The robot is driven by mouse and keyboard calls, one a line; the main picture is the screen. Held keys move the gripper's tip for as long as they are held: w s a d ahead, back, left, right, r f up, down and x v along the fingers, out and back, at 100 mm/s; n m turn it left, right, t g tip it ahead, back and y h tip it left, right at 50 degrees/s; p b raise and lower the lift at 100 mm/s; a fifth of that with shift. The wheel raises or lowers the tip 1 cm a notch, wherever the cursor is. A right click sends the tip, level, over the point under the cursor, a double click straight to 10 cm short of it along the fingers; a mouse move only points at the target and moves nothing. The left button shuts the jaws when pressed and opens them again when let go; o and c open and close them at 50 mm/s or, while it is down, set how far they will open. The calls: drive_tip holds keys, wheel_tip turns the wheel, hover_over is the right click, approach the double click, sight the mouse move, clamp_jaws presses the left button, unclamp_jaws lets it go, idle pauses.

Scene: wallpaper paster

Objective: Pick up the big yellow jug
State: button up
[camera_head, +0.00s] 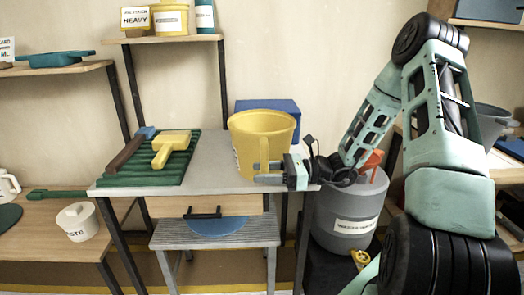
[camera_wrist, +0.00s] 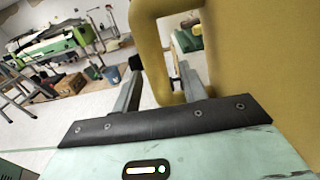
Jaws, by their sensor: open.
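The big yellow jug (camera_head: 248,135) stands upright on the grey table (camera_head: 215,160), near its right end. Its handle faces my gripper (camera_head: 266,173), which reaches in from the right in front of the jug. In the wrist view the yellow handle (camera_wrist: 150,50) rises between the two fingers of my gripper (camera_wrist: 158,58). The right finger shows through the handle's opening, and the left finger is outside it. The fingers are open. I cannot tell whether either touches the handle. The jug's body (camera_wrist: 265,50) fills the right side of the wrist view.
A blue box (camera_head: 270,107) is behind the jug. A green ribbed mat (camera_head: 130,178) with a yellow-headed brush (camera_head: 172,143) lies at the table's left. A grey lidded drum (camera_head: 345,205) stands to the right, below my arm. Bare table separates mat and jug.

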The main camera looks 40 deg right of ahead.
clamp_jaws()
drive_tip(key=shift+r, duration=0.1)
idle(1.2)
